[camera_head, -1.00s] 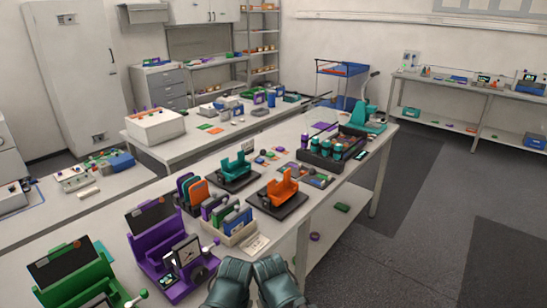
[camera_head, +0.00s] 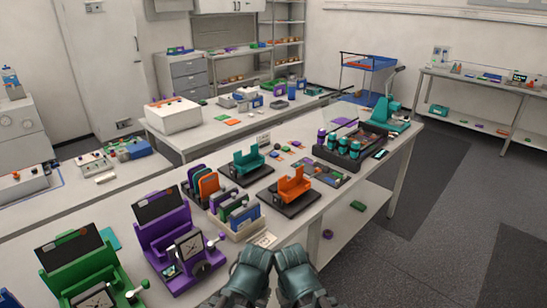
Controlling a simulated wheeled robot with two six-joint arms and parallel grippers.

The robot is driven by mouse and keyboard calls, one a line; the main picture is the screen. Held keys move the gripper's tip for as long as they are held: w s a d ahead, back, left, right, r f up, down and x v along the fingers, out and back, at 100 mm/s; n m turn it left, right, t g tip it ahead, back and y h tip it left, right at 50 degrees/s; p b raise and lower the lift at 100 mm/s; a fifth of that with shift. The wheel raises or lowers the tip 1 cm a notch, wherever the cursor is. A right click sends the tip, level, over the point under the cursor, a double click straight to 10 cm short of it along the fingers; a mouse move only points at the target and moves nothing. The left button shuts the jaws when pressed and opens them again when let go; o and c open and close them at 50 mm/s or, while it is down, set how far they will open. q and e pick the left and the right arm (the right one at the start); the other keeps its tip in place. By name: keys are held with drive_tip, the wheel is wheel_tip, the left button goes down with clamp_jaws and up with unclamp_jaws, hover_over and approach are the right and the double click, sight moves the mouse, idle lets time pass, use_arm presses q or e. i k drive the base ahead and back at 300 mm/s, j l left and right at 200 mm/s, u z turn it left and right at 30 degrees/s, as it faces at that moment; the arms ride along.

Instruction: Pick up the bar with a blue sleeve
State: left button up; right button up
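I cannot make out a bar with a blue sleeve for certain at this size. A blue piece (camera_head: 246,217) stands in a cream rack (camera_head: 240,233) with green and grey plates, but I cannot tell whether it is a sleeve. My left gripper (camera_head: 254,259) and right gripper (camera_head: 291,257) are side by side at the bottom centre, close together, in front of the table's near edge. Both look dark teal. Their fingertips are not clear, so I cannot tell whether they are open, and no held object shows.
The long table holds a purple device (camera_head: 178,228), a green device (camera_head: 85,270), an orange cradle (camera_head: 294,184), a teal cradle (camera_head: 248,160) and a dark tray (camera_head: 330,157) of teal-topped cylinders. Open grey floor (camera_head: 400,250) lies to the right.

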sight(275, 155)
drive_tip(key=l+u, duration=0.1)
drive_tip(key=u, duration=0.3)
drive_tip(key=i+l+u, duration=0.1)
drive_tip(key=u, duration=0.25)
drive_tip(key=l+u, duration=0.2)
drive_tip(key=u, duration=0.2)
drive_tip(key=l+u, duration=0.15)
drive_tip(key=u, duration=0.2)
drive_tip(key=l+u, duration=0.2)
drive_tip(key=l, duration=0.3)
drive_tip(key=l+u, duration=0.2)
drive_tip(key=l, duration=0.25)
drive_tip(key=k+l+u, duration=0.2)
drive_tip(key=l, duration=0.25)
drive_tip(key=k+l+u, duration=0.2)
drive_tip(key=l, duration=0.25)
drive_tip(key=l+u, duration=0.2)
drive_tip(key=l, duration=0.25)
drive_tip(key=k+l, duration=0.15)
drive_tip(key=l, duration=0.2)
drive_tip(key=k+l, duration=0.15)
drive_tip(key=l, duration=0.2)
drive_tip(key=k+l, duration=0.15)
drive_tip(key=l, duration=0.25)
drive_tip(key=k+l, duration=0.15)
drive_tip(key=l, duration=0.2)
drive_tip(key=k+l, duration=0.15)
drive_tip(key=l, duration=0.2)
drive_tip(key=u, duration=0.05)
